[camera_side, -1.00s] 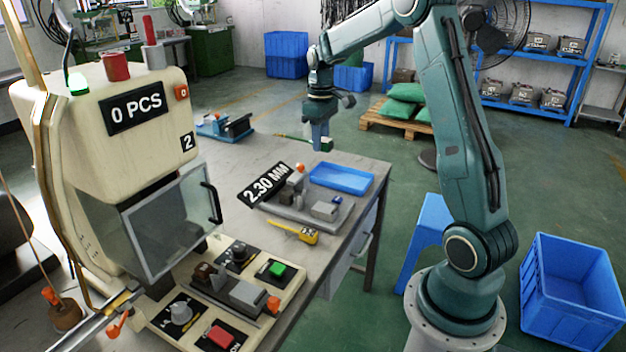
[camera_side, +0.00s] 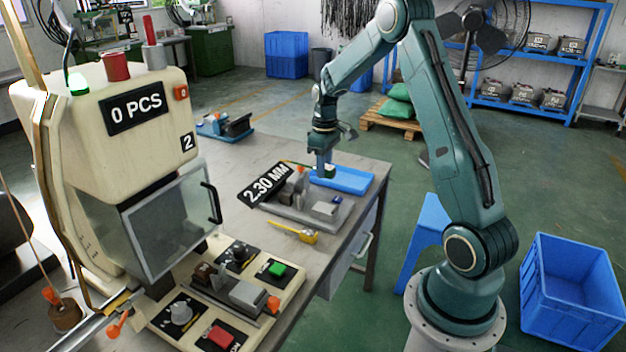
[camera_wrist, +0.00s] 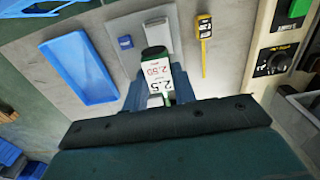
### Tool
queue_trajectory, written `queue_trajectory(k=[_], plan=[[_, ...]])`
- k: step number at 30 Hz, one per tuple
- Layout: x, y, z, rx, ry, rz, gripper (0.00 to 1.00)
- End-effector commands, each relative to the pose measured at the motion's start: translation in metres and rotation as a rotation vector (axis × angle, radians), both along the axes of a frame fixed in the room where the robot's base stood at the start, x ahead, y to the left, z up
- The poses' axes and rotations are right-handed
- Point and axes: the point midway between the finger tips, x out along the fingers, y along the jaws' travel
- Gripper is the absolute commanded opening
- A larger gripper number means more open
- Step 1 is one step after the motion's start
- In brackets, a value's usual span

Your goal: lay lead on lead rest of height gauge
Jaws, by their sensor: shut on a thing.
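The height gauge (camera_side: 300,214) stands on the bench with its black display reading 2.30 MM (camera_side: 265,185). A grey block (camera_side: 325,209) sits at the right end of its base; I cannot tell which part is the lead rest. My gripper (camera_side: 325,171) is shut on the lead (camera_side: 330,170), above the bench between the gauge and the blue tray. In the wrist view, the lead's green end with a white label (camera_wrist: 158,72) shows between the fingers of my gripper (camera_wrist: 160,88). The lead's thin body reaches left behind the display and is partly hidden.
The blue tray (camera_side: 350,181) lies close behind the gauge. A yellow tool (camera_side: 294,232) lies in front of it. The machine with a clear guard (camera_side: 165,220) and its button panel (camera_side: 277,268) stand at the left. A blue vise-like fixture (camera_side: 226,126) sits at the bench's far end.

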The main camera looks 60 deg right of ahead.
Motion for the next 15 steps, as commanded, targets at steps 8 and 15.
queue_trajectory(k=[8,15], plan=[[0.0,0.0,-0.05,0.002,0.002,0.0,0.04],[0.0,0.0,-0.065,0.0,0.0,0.0,0.04]])
